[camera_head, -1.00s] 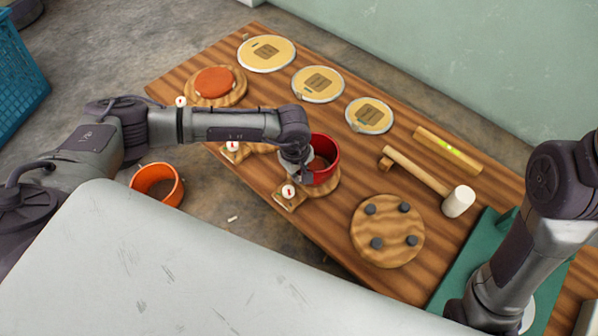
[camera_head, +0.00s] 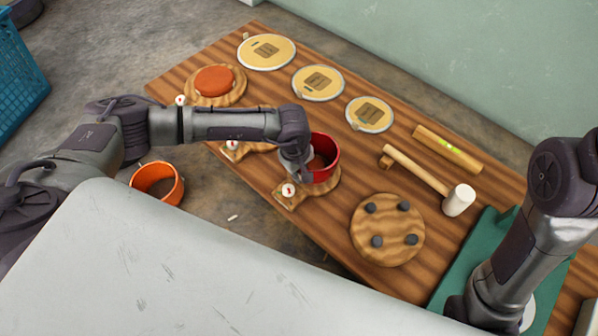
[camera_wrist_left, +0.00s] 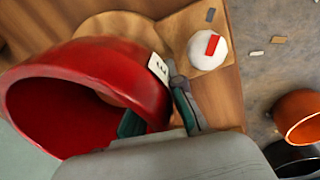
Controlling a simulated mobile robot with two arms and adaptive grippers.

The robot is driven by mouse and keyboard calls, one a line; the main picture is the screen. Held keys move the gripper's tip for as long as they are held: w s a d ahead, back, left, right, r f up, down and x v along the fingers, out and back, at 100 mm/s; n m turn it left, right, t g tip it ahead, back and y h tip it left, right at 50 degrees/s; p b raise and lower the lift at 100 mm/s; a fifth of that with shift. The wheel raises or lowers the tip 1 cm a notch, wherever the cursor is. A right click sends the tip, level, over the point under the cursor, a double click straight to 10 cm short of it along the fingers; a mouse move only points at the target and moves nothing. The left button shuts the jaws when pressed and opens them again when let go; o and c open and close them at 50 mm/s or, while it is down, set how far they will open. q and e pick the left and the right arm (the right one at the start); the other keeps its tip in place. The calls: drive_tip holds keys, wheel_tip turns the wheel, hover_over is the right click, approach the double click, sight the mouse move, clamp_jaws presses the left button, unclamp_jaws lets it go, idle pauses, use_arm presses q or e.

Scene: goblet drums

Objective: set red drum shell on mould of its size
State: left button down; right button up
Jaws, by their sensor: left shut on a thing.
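The red drum shell (camera_head: 333,163) is at the front round wooden mould (camera_head: 328,188), whose tag reads 1. My left gripper (camera_head: 308,172) is shut on the shell's near wall. In the left wrist view the red shell (camera_wrist_left: 95,62) fills the left side, a small white label on its wall, with the gripper fingers (camera_wrist_left: 158,116) at its rim. The wooden mould (camera_wrist_left: 105,24) shows behind it. Whether the shell rests fully on the mould is hidden. A middle mould (camera_head: 262,147) is mostly behind my left arm. A rear mould (camera_head: 237,94) carries an orange-red round piece (camera_head: 214,80).
An orange shell (camera_head: 158,184) is off the table's near side. Round drum heads (camera_head: 266,52), a mallet (camera_head: 459,200), a wooden bar with a level (camera_head: 447,149) and a pegged disc (camera_head: 388,228) occupy the table. A green mat (camera_head: 450,273) lies at right, under my right arm.

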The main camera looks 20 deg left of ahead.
use_arm(q)
drive_tip(key=c, duration=1.2)
unclamp_jaws()
drive_tip(key=shift+f, duration=0.1)
wheel_tip(320, 180, up, 11)
drive_tip(key=p, duration=0.8)
drive_tip(key=shift+w, duration=0.1)
wheel_tip(320, 180, up, 19)
drive_tip(key=a+m+p, duration=0.1)
drive_tip(key=m+p, duration=0.2)
drive_tip(key=m, duration=0.5)
drive_tip(key=shift+w+h+p, duration=0.25)
drive_tip(key=shift+h+p, duration=0.05)
